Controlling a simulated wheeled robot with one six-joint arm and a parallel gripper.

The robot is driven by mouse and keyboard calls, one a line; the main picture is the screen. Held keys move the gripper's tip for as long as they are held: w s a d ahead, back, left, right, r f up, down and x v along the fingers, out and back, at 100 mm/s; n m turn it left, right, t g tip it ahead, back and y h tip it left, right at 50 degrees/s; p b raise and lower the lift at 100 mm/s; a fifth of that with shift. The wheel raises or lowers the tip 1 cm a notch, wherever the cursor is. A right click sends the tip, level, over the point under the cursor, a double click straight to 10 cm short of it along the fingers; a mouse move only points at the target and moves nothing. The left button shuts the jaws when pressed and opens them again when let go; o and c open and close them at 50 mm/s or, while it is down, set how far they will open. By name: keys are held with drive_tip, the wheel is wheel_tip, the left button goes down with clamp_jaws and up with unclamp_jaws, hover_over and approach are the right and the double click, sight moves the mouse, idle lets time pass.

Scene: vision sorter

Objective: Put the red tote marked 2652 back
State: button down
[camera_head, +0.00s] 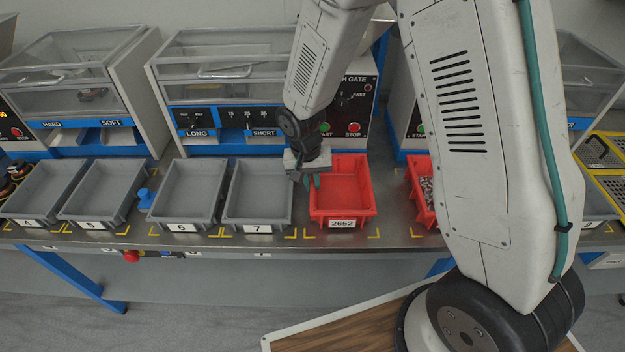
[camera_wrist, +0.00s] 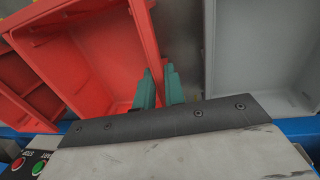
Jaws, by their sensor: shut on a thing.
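The red tote marked 2652 (camera_head: 342,224) is on the steel bench, just right of grey tote 7, its label facing the front. It looks empty and upright. Yellow corner marks show at its front left and front right. My gripper (camera_head: 308,182) is at its left wall, teal fingers pointing down. In the wrist view, the fingers (camera_wrist: 158,88) are shut on the wall of the red tote (camera_wrist: 100,55). Whether the tote's base touches the bench is hard to tell.
Grey tote 7 (camera_head: 258,222) is close on the left, with grey tote 6 (camera_head: 181,222) beyond it. A second red tote (camera_head: 413,178) holding small parts is on the right, partly behind my arm. Machines with clear lids (camera_head: 225,60) line the back.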

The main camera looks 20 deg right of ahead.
drive_tip(key=shift+f, duration=0.1)
drive_tip(key=c, duration=1.5)
unclamp_jaws()
wheel_tip(320, 180, up, 12)
drive_tip(key=a+f, duration=0.1)
drive_tip(key=s+d+r+n, duration=0.1)
drive_tip(key=s+d+r, duration=0.2)
drive_tip(key=s+r, duration=0.3)
drive_tip(key=s+d+r, duration=0.4)
drive_tip(key=r, duration=0.4)
drive_tip(key=shift+s+d+r+n+t+y, duration=0.25)
drive_tip(key=shift+s+d+r+n, duration=0.45)
drive_tip(key=shift+s, duration=1.9)
drive_tip(key=shift+s+d+r+n+t+y, duration=0.3)
drive_tip(key=shift+s+r, duration=0.75)
drive_tip(key=shift+s, duration=1.5)
drive_tip(key=shift+s+d+r+n+t+y, duration=0.25)
drive_tip(key=shift+s+d+r, duration=0.5)
drive_tip(key=shift+s, duration=1.85)
drive_tip(key=shift+a+r, duration=0.15)
